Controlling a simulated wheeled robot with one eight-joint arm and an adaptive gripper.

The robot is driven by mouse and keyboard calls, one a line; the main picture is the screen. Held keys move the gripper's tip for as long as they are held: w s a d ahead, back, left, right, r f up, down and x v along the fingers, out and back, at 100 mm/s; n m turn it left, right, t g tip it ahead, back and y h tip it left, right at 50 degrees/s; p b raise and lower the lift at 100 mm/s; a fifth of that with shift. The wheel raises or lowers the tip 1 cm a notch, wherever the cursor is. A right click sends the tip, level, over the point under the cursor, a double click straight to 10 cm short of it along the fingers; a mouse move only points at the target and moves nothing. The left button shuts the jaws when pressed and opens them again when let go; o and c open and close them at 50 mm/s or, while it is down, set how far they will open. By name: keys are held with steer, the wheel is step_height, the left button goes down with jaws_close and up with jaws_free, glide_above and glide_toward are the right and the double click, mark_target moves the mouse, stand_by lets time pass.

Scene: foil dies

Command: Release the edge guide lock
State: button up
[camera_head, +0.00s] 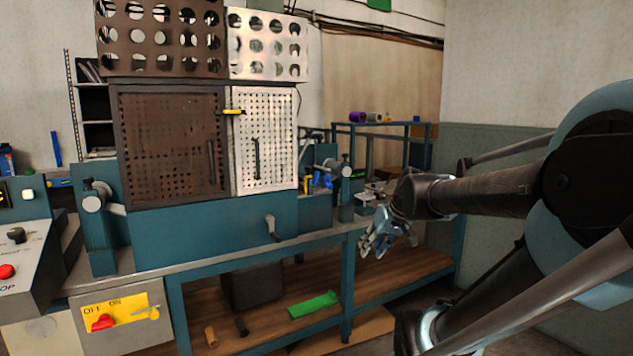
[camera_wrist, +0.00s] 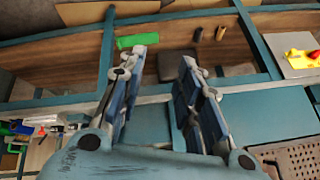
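A blue-green machine (camera_head: 180,235) stands on the bench in the head view. A grey lever handle (camera_head: 272,228) hangs on its front, below the pale perforated panel. Round grey clamp knobs sit at its left (camera_head: 95,202) and right (camera_head: 343,169) ends. I cannot tell for certain which of these is the edge guide lock. My gripper (camera_head: 382,238) is to the right of the lever, apart from it, near the bench's front edge. In the wrist view my gripper (camera_wrist: 165,58) has its fingers spread, with nothing between them. The lever is not clearly seen there.
A yellow switch plate (camera_head: 120,312) with a red knob is at the lower left. A control panel (camera_head: 25,245) with a red button is at the far left. A green object (camera_head: 313,304) lies on the wooden lower shelf (camera_head: 385,292). Open space lies before the bench.

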steer(key=w+a+r+n+t+y, duration=0.1)
steer(key=w+a+r+y, duration=0.15)
steer(key=w+r, duration=0.35)
steer(key=w+a+r+n+t+y, duration=0.15)
steer(key=w+a+r, duration=0.3)
steer(key=w, duration=0.45)
steer(key=t, duration=0.3)
glide_toward(318, 177)
steer(key=shift+m+y, duration=0.25)
steer(key=shift+y, duration=0.15)
steer(key=x, duration=1.1)
steer(key=shift+w+d+f, duration=0.15)
steer(key=shift+f, duration=0.1)
jaws_close()
